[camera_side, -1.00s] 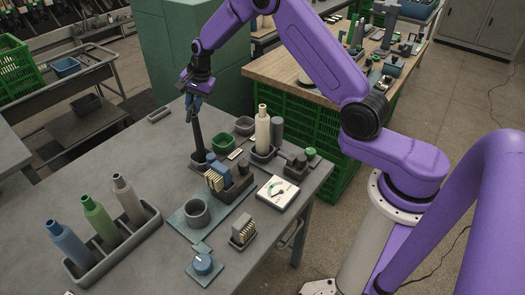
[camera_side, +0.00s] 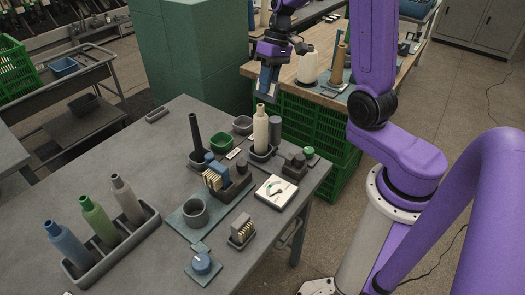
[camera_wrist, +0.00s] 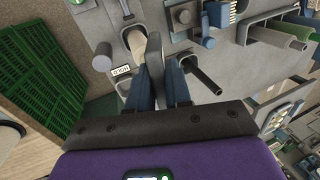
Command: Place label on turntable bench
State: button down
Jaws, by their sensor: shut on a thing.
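My gripper (camera_side: 267,90) hangs in the air beyond the grey table's back edge, near the front of the wood-topped bench (camera_side: 287,75). In the wrist view its blue fingers (camera_wrist: 161,92) are shut on a thin grey piece (camera_wrist: 153,52). I take this piece for the label, but no printed face shows and the fingers hide part of it. The wood-topped bench also shows in the wrist view (camera_wrist: 32,118). I cannot tell which part of it is the turntable.
A cream bottle-shaped cone (camera_side: 261,132) and dark spindle (camera_side: 196,132) rise from the grey table.

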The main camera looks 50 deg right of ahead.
jog(key=shift+s+r+n, duration=0.15)
jog(key=shift+s+n, duration=0.15)
jog(key=shift+s, duration=0.4)
jog(key=shift+w, duration=0.1)
jog(key=w+a+f+n+h, duration=0.1)
jog(key=w+a+f+n, duration=0.1)
jog(key=a+f+n, duration=0.5)
jog(key=w+a+f+n+h, duration=0.1)
jog(key=w+a+n, duration=0.3)
jog(key=a, duration=0.7)
jog(key=w+a+f+n+h, duration=0.1)
jog(key=a+f+n, duration=0.3)
jog(key=a+n, duration=0.4)
jog(key=m, duration=0.1)
send_near(155, 195)
jog(key=shift+s+f, duration=0.25)
jog(key=shift+f, duration=0.05)
jog(key=shift+w+a+f, duration=0.1)
jog(key=shift+w+f, duration=0.2)
jog(key=shift+f, duration=1.7)
